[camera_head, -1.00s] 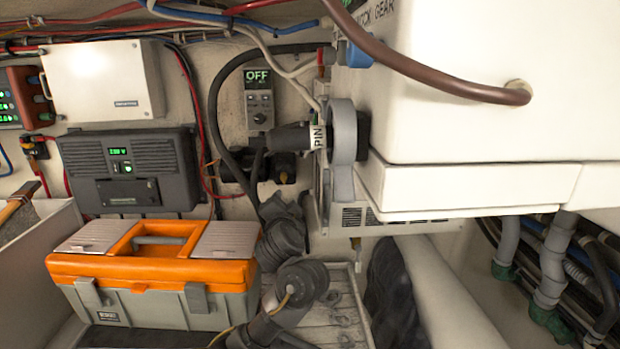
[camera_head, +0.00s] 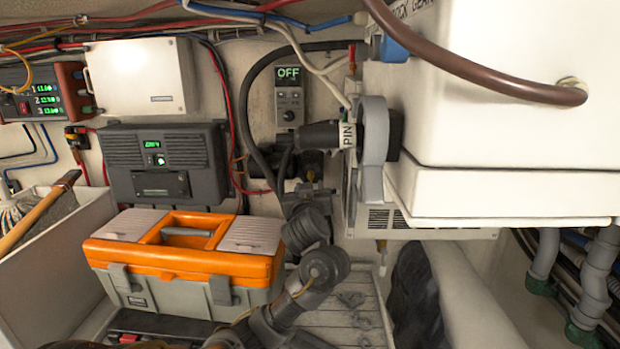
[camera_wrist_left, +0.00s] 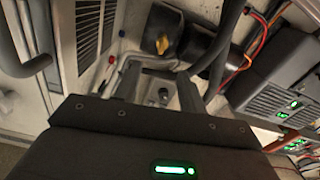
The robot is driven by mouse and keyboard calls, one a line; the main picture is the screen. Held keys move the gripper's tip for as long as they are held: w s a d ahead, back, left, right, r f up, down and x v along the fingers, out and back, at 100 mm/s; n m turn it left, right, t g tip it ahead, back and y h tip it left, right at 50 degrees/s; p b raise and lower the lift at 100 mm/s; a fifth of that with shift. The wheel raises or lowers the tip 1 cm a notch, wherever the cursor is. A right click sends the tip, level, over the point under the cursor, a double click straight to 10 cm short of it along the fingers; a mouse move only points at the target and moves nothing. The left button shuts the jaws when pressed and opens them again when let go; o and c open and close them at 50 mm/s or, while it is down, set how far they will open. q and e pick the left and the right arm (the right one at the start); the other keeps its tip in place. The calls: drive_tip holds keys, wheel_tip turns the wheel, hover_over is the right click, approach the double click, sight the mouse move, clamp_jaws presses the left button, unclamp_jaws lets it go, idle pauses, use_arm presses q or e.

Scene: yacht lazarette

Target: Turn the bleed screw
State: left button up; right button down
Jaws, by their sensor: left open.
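My left gripper (camera_head: 308,186) reaches up toward the back wall, below the dark fittings (camera_head: 312,160) under the grey OFF panel. In the left wrist view its two fingers (camera_wrist_left: 160,92) stand apart and open, with nothing held between them. A small round metallic piece (camera_wrist_left: 163,95) shows between the fingers; I cannot tell whether it is the bleed screw. Beyond the fingertips is a black fitting with a yellow part (camera_wrist_left: 162,45). No bleed screw can be made out for sure in the head view, where my arm covers part of the wall. My right gripper is not in view.
An orange and grey toolbox (camera_head: 190,262) stands left of my arm. A black hose (camera_head: 243,110) loops beside the OFF panel (camera_head: 289,104).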

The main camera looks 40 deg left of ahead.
sight(310, 174)
use_arm(q)
drive_tip(key=x, duration=0.8)
drive_tip(key=shift+s+a+p, duration=0.1)
drive_tip(key=shift+a+p, duration=0.05)
drive_tip(key=shift+p, duration=0.2)
